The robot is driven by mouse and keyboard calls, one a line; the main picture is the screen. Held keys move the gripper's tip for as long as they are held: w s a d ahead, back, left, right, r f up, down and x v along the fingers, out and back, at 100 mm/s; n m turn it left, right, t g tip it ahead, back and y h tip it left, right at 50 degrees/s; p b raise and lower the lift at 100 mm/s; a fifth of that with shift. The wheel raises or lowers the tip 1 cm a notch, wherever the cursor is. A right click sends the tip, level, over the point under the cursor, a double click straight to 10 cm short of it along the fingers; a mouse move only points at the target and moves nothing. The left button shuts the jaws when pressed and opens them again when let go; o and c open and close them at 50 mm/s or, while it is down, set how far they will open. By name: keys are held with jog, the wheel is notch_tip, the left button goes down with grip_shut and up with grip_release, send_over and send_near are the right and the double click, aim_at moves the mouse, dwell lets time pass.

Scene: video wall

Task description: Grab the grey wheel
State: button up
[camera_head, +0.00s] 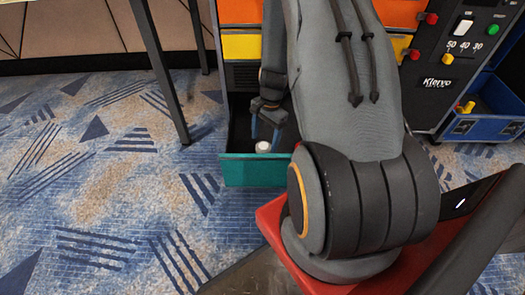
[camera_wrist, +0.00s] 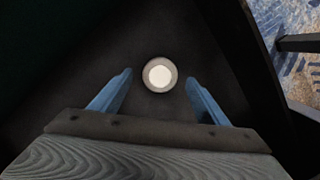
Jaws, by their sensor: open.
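The grey wheel (camera_wrist: 160,75) is a small round thing with a bright white centre and a grey rim. It lies on the dark floor of an open drawer; in the head view it shows as a small pale disc (camera_head: 263,147). My gripper (camera_wrist: 158,80) is open, with one blue finger on each side of the wheel in the wrist view and no visible contact. In the head view my gripper (camera_head: 266,128) points down into the drawer, just above the wheel. I cannot tell the exact height between fingertips and wheel.
The open drawer has a teal front (camera_head: 255,171) and dark side walls close around my gripper. Orange and yellow drawers (camera_head: 241,46) are above it. A dark table leg (camera_head: 163,75) stands to the left. A blue bin (camera_head: 488,115) with yellow items is at right. Patterned carpet is clear at left.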

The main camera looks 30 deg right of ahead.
jog(key=shift+a+f+b, duration=0.2)
jog(key=shift+f+b, duration=0.2)
jog(key=shift+f, duration=0.75)
jog(key=c, duration=1.2)
jog(key=shift+r, duration=0.15)
